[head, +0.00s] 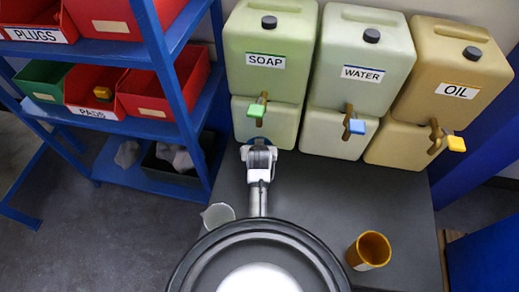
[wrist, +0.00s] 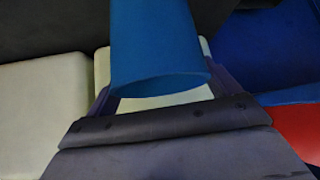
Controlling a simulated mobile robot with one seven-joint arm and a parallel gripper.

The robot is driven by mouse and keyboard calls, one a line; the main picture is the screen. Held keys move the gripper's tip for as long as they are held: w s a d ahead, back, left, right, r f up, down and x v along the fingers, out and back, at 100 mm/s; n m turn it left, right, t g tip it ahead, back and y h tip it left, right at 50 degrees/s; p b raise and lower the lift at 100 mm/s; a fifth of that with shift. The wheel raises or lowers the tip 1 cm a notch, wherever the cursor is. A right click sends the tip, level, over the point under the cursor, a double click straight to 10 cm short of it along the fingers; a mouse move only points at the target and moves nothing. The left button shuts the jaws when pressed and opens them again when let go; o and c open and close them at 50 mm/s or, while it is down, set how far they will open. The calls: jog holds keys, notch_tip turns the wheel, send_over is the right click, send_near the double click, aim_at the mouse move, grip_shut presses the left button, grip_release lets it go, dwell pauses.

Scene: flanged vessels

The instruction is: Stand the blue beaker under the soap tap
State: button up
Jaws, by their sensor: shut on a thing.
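The blue beaker (wrist: 158,45) fills the upper middle of the wrist view, its round end towards the camera. My gripper (wrist: 160,92) is shut on it, with a finger on each side. In the head view the end of my arm (head: 259,160) is just in front of the soap tank (head: 265,62), below the green soap tap (head: 257,109). Whether the beaker touches the bench or is right under the spout cannot be told.
The water tank (head: 355,65) and oil tank (head: 450,70) stand to the right, with blue and yellow taps. A blue shelf (head: 163,60) with bins stands left.

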jog(key=o, duration=1.4)
jog(key=shift+f, duration=0.1)
jog(key=shift+r, duration=0.2)
jog(key=b+v, duration=0.1)
jog(key=v, duration=1.1)
